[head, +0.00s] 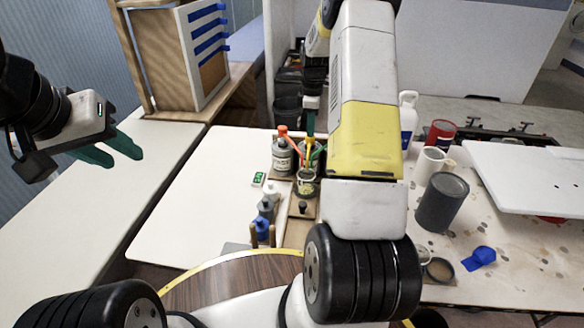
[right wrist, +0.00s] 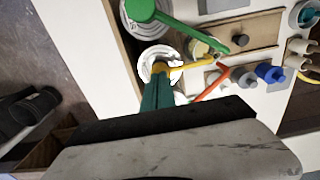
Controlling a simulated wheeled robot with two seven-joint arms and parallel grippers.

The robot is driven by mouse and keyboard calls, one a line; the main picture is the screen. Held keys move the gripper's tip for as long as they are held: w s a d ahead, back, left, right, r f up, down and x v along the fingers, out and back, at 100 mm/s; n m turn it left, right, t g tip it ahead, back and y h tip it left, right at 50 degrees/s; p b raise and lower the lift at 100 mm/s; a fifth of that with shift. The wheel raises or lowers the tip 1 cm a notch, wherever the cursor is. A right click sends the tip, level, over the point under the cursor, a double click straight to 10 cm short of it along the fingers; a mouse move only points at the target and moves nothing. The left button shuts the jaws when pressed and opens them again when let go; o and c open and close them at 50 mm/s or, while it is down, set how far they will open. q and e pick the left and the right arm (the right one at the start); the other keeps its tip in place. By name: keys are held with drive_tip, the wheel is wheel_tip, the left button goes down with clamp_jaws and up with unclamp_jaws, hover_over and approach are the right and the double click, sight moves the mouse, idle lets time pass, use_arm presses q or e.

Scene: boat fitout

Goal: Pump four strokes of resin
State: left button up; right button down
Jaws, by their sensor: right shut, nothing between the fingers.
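Tins with pumps stand on a wooden board on the white bench. An orange-red pump (head: 284,134) sits on a grey tin (head: 282,155), with a yellow pump (head: 309,146) and a green pump (head: 318,153) beside it. In the right wrist view the green pump (right wrist: 141,9), yellow pump (right wrist: 186,66) and orange pump (right wrist: 212,84) show from above. A pale cup (right wrist: 199,49) is near the yellow spout. My right gripper (right wrist: 160,82) is shut and empty, its green fingertips at the yellow pump's head; contact is unclear. My left gripper (head: 112,153) is open and empty, away at left.
A small green display (head: 258,179) lies left of the tins. Small bottles (head: 264,212) stand in front. A grey can (head: 442,202), a white mug (head: 430,163) and a blue cloth (head: 480,257) are at right. The left bench (head: 60,235) is clear.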

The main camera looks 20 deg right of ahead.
drive_tip(key=shift+r, duration=2.05)
drive_tip(key=shift+f, duration=0.15)
drive_tip(key=shift+f, duration=1.95)
drive_tip(key=shift+r, duration=2.1)
drive_tip(key=shift+f, duration=0.1)
